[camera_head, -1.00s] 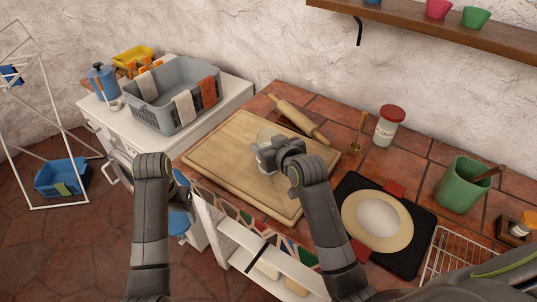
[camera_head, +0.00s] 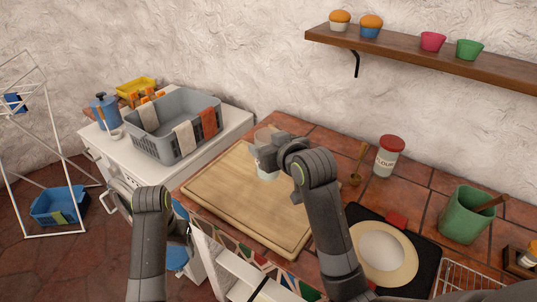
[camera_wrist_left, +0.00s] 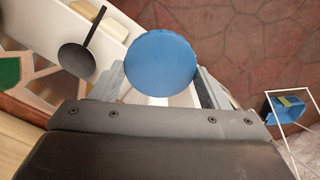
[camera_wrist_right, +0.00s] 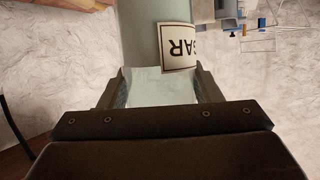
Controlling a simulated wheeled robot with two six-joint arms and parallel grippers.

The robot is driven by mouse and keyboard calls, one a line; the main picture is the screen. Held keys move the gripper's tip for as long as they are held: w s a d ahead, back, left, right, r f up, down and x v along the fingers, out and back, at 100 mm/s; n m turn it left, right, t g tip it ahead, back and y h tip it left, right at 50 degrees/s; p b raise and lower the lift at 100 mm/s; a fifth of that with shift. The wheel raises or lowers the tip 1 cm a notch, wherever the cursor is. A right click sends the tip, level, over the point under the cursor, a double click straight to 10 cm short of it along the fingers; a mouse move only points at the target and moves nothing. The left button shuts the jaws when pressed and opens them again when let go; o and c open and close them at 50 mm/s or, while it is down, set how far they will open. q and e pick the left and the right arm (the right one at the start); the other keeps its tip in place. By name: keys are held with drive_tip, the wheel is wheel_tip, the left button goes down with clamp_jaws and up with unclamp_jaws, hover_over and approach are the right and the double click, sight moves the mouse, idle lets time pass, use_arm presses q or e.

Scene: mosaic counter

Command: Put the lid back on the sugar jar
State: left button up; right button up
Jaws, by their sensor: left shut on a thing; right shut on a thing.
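A round blue lid (camera_wrist_left: 160,64) is held between the fingers of my left gripper (camera_wrist_left: 160,88), flat face towards the left wrist camera. In the head view my left arm mostly hides that gripper. The sugar jar (camera_wrist_right: 142,35) is pale glass with a white label of which "AR" shows. My right gripper (camera_wrist_right: 160,88) is shut around it. In the head view the jar (camera_head: 267,173) is over the back part of the cutting board, partly hidden by the right gripper (camera_head: 264,156). I cannot tell whether its base touches the board. Lid and jar are well apart.
The cutting board (camera_head: 235,205) is otherwise bare. A flour jar (camera_head: 388,160) with a red lid, a green crock (camera_head: 465,215) and a plate (camera_head: 385,250) on a black mat stand to the right. A grey laundry basket (camera_head: 170,130) is at left. A shelf (camera_head: 430,62) holds cups and muffins.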

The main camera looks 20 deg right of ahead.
drive_tip(key=o, duration=0.6)
drive_tip(key=c, duration=0.9)
drive_tip(key=shift+o, duration=0.2)
drive_tip(key=s+d+r+m+h, duration=0.2)
drive_tip(key=s+r, duration=0.5)
drive_tip(key=s, duration=0.2)
drive_tip(key=shift+r, duration=0.4)
drive_tip(key=shift+d, duration=0.1)
